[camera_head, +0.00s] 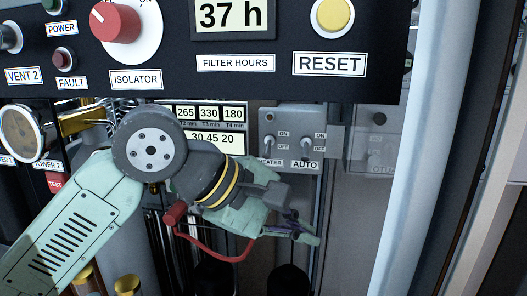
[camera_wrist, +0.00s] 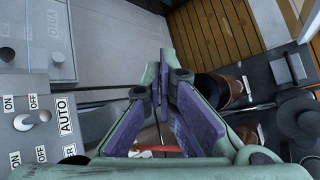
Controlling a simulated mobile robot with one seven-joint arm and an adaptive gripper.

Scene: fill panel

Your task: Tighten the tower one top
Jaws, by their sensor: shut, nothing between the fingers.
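My gripper (camera_head: 308,236) is shut and empty in the head view, low right of centre, in front of the lower part of the panel. In the wrist view my gripper (camera_wrist: 170,85) shows its purple finger pads closing toward each other, with nothing held. Two brass-coloured caps, one (camera_head: 84,277) left of another (camera_head: 127,285), show at the bottom left of the head view, apart from my gripper. Dark round tops with copper-coloured sides (camera_wrist: 212,90) stand right of the fingers in the wrist view. No label shows which is the tower one top.
A gauge (camera_head: 18,132) above a TOWER 2 label is at the left. The HEATER/AUTO switch box (camera_head: 292,137) is just above my gripper; its switches (camera_wrist: 32,120) show left in the wrist view. A pale vertical pipe (camera_head: 425,150) stands at the right. Wooden slats (camera_wrist: 215,30) lie beyond.

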